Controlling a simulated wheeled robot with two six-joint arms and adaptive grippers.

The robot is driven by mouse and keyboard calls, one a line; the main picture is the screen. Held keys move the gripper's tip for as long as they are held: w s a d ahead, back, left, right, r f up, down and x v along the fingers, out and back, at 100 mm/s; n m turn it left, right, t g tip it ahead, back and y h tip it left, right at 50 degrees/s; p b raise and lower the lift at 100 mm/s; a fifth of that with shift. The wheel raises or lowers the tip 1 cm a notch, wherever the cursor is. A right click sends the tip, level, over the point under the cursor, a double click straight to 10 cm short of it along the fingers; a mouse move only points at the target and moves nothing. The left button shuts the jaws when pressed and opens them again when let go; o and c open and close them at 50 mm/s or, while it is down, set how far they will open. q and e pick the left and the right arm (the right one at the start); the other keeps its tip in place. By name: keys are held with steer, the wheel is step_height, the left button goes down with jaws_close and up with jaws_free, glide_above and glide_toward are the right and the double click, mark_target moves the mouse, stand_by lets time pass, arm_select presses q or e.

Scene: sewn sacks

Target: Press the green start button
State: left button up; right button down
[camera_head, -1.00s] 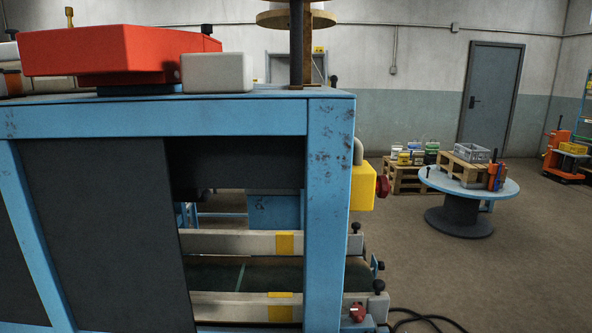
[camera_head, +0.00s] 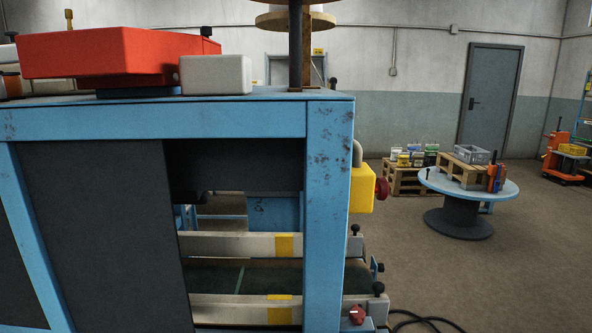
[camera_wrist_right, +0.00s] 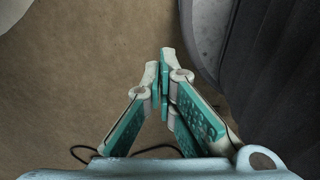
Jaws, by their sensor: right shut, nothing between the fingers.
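No green start button can be made out in either view. In the head view, a yellow box (camera_head: 362,188) is fixed to the right side of the blue machine frame (camera_head: 328,190), with a red knob or button (camera_head: 382,188) on its right face. My right gripper (camera_wrist_right: 163,75) shows in the right wrist view, shut and empty over bare brown floor. Neither gripper shows in the head view, and my left gripper is out of sight.
A conveyor with pale side rails (camera_head: 240,245) runs inside the blue frame. A round blue-topped table (camera_head: 440,184) with a grey crate (camera_head: 472,154) stands at the right. A black cable lies on the floor by the machine. Open floor lies between them.

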stand_by(0.7)
steer(key=w+a+r+n+t+y+p, duration=0.1)
steer(key=w+r+n+t, duration=0.3)
steer(key=w, duration=0.6)
steer(key=w+a+r+n+t+y+p, duration=0.15)
steer(key=w+r+t, duration=0.3)
steer(key=w, duration=0.55)
steer(key=w+a+r+n+y+p, duration=0.2)
steer(key=w+a+r+n+y, duration=0.1)
steer(key=w+r+n, duration=0.4)
steer(key=w+a+r+n+g+y+p, duration=0.1)
steer(key=w+a+r+n+y, duration=0.25)
steer(key=r, duration=0.65)
steer(key=w+a+r+n+y+p, duration=0.2)
steer(key=w+a+r+n+y, duration=0.15)
steer(key=w+r+n, duration=0.35)
steer(key=w+d+r+n+h+p, duration=0.2)
steer(key=w+d+r+n+p, duration=0.1)
steer(key=r, duration=1.1)
steer(key=w+d+r+n+g+h+p, duration=0.1)
steer(key=w+d+r+n+p, duration=0.3)
steer(key=r, duration=1)
steer(key=w+d+r+n+h+p, duration=0.3)
steer(key=w+d+r+p, duration=0.2)
steer(key=r, duration=1)
steer(key=w+d, duration=0.2)
steer(key=w, duration=0.2)
steer(key=shift+w+d+n, duration=0.15)
steer(key=shift+d+n, duration=0.25)
